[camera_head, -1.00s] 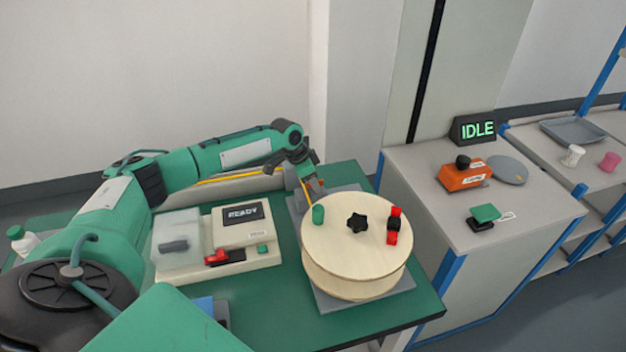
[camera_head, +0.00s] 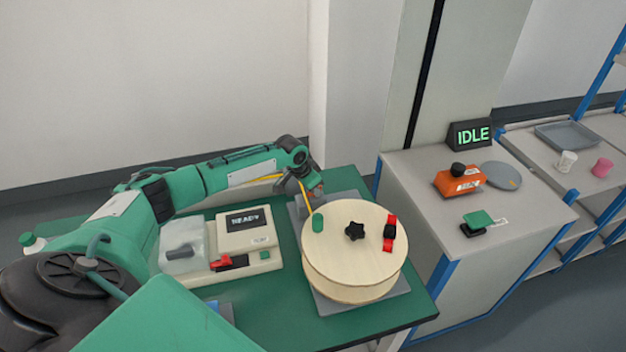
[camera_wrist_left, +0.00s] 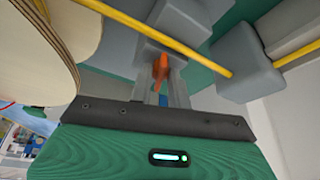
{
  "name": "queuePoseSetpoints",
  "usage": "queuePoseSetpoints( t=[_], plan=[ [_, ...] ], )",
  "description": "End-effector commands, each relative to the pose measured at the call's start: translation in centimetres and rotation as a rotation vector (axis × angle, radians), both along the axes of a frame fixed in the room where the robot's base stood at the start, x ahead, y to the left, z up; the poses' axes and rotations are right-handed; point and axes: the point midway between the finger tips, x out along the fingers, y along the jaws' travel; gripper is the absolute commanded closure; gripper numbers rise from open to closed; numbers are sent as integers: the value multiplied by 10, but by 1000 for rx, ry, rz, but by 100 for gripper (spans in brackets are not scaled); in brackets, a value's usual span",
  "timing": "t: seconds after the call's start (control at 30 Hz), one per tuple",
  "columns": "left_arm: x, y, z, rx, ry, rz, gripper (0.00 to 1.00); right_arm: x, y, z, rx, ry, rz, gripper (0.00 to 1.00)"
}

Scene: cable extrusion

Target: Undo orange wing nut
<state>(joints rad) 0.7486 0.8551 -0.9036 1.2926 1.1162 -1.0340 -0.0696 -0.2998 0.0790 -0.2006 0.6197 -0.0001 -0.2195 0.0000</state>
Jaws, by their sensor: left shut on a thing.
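The orange wing nut (camera_wrist_left: 160,70) shows in the left wrist view, between the grey fingers of my left gripper (camera_wrist_left: 163,82). The fingers are shut on it, in front of a grey block-shaped fixture (camera_wrist_left: 168,48). In the head view my left gripper (camera_head: 307,180) is at the far side of the wooden reel, low behind its rim, and its fingers are mostly hidden. My right gripper is not in view.
The wooden reel (camera_head: 350,270) with black star knob (camera_head: 355,231) stands close beside my left gripper. A yellow cable (camera_wrist_left: 150,28) passes the fixture, near a grey block (camera_wrist_left: 245,70). A beige READY machine (camera_head: 255,262) is left; a grey cabinet (camera_head: 480,270) is right.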

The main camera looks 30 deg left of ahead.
Motion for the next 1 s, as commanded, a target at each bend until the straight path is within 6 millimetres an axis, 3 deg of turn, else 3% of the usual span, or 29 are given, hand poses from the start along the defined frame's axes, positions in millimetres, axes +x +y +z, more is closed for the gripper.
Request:
queuePoseSetpoints(
  t=[0.03, 0.4, 1.0],
  plan=[
    [-1, -2, 7, -1, 2, 41, 100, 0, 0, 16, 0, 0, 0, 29],
    [-1, -4, 6, -2, 2, 395, 100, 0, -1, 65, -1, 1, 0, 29],
    [1, -7, 3, -2, 0, 950, 100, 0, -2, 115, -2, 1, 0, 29]
  ],
)
